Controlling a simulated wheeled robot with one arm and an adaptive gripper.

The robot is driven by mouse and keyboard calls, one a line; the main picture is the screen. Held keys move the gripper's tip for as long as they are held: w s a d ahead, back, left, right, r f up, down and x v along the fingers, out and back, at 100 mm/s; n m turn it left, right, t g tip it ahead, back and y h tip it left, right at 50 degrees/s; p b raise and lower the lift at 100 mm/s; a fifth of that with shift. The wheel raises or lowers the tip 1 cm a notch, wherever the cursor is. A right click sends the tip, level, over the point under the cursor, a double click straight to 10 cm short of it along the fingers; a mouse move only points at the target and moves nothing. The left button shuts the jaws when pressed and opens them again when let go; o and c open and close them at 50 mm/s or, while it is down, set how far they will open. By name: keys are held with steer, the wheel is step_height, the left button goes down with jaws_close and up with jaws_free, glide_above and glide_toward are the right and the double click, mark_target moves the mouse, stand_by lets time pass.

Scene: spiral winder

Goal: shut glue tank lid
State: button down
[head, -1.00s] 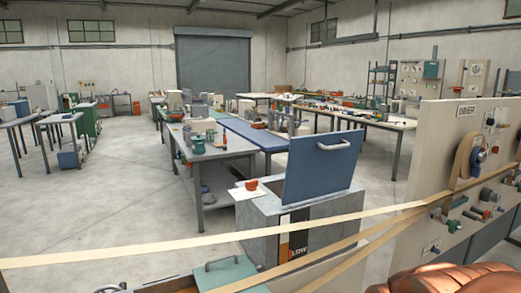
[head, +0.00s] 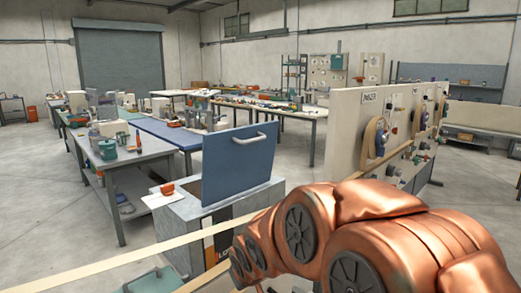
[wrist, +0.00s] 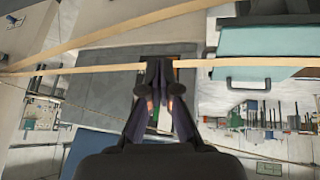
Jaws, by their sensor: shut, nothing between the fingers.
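The blue lid (head: 238,165) stands upright, open, on the grey tank (head: 195,222) in the head view. A pale handle (head: 250,138) is near its top edge. The tank has an orange and black label, partly behind a paper strip and my arm. My copper arm reaches in from the lower right, in front of the tank. In the wrist view my gripper (wrist: 158,90) is shut and empty, with a pale strip just beyond its fingertips. A blue panel (wrist: 95,155), probably the lid, shows at lower left there. I cannot tell the gap between gripper and lid.
Pale strips (head: 120,262) run across in front of the tank. A teal cover with a handle (head: 150,280) lies at bottom left. A control panel (head: 350,130) stands at right. Floor at left is clear.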

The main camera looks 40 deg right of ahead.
steer(key=w+d+r+t+b, duration=0.1)
steer(key=w+d+r+t, duration=0.35)
steer(key=w, duration=0.35)
steer(key=w+d+r+t, duration=0.4)
steer(key=w+d+t, duration=0.1)
steer(key=w+d, duration=0.15)
steer(key=s+d+r+n+t+y, duration=0.1)
steer(key=s+d+r+t+y, duration=0.25)
steer(key=r+t, duration=0.2)
steer(key=s+d+r+n+t+y, duration=0.1)
steer(key=s+d+r+t+y, duration=0.1)
steer(key=s+d+r+t, duration=0.3)
steer(key=a+f+p+x, duration=0.1)
steer(key=p+x, duration=0.3)
steer(key=x, duration=0.9)
steer(key=shift+w+p, duration=0.3)
steer(key=shift+w, duration=0.2)
steer(key=shift+a+r, duration=0.1)
steer(key=shift+r, duration=0.1)
